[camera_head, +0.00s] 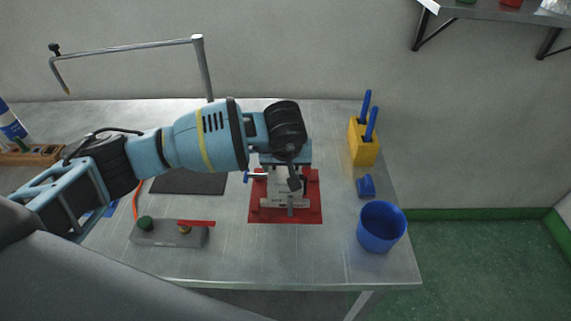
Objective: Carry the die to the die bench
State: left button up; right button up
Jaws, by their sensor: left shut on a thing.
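My left arm reaches in from the left over the metal bench (335,260). My left gripper (291,184) points down above the red mat (310,214) and is shut on the grey metal die (287,196). The gripper hides much of the die. The die is over the red mat, but I cannot tell whether it rests on it or hangs just above. My right gripper is not in view.
A yellow holder (362,148) with blue-handled tools, a small blue piece (366,186) and a blue cup (381,227) stand on the right. A grey box (165,234) with a green knob and red lever is front left. A bent metal stand (204,70) rises behind.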

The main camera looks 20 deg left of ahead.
aim_at(286, 177)
pick_arm(q)
jog(key=shift+w+r, duration=0.1)
jog(key=shift+w, duration=0.05)
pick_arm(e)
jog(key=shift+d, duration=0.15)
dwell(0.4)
pick_arm(q)
jog(key=shift+f+b, duration=0.3)
jog(key=shift+f, duration=0.65)
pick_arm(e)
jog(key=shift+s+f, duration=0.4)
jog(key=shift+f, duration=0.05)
pick_arm(q)
jog(key=o, duration=1.4)
jog(key=shift+o, duration=1.1)
jog(key=shift+s+f, duration=0.2)
jog(key=shift+f, duration=0.1)
jog(key=v, duration=0.8)
jog(key=shift+r, duration=0.1)
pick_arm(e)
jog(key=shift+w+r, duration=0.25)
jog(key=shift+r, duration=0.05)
pick_arm(q)
jog(key=shift+w, duration=0.1)
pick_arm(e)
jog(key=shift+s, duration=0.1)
